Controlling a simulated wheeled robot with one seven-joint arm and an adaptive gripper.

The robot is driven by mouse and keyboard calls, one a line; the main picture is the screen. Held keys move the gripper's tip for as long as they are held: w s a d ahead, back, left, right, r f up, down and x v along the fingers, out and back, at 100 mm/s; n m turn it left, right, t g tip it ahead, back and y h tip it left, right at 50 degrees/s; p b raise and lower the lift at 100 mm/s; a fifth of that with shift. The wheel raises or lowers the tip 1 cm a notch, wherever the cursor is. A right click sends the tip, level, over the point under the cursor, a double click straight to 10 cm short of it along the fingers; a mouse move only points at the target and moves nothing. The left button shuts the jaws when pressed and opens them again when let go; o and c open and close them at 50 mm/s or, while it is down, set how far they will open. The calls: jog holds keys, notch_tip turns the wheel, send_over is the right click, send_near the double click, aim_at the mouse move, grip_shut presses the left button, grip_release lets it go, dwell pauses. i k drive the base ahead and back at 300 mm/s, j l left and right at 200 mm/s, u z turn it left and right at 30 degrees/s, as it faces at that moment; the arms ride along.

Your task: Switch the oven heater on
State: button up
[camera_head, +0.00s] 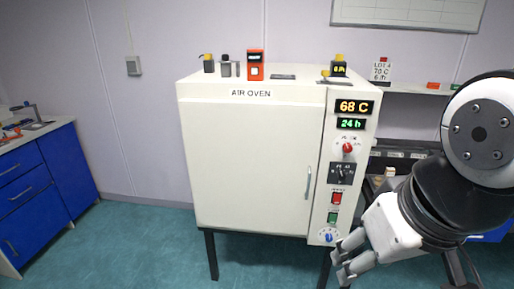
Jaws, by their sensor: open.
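The white air oven (250,160) stands in the middle on dark legs, its door shut. The small labels are unreadable, so I cannot tell which control is the heater's. My gripper (340,263) is open and appears empty, just below and right of the dial.
Several small items, including an orange device (255,64), stand on the oven top. A blue cabinet (67,160) is at the left. A shelf (412,92) with a sign (381,71) is at the right, partly behind my arm. Floor is clear left of the oven.

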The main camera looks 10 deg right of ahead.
aim_at(336, 198)
jog(key=l+u, duration=0.15)
jog(key=l, duration=0.7)
jog(key=l+u, duration=0.15)
jog(key=l, duration=0.65)
jog(key=k+l+u, duration=0.15)
jog(key=l, duration=0.65)
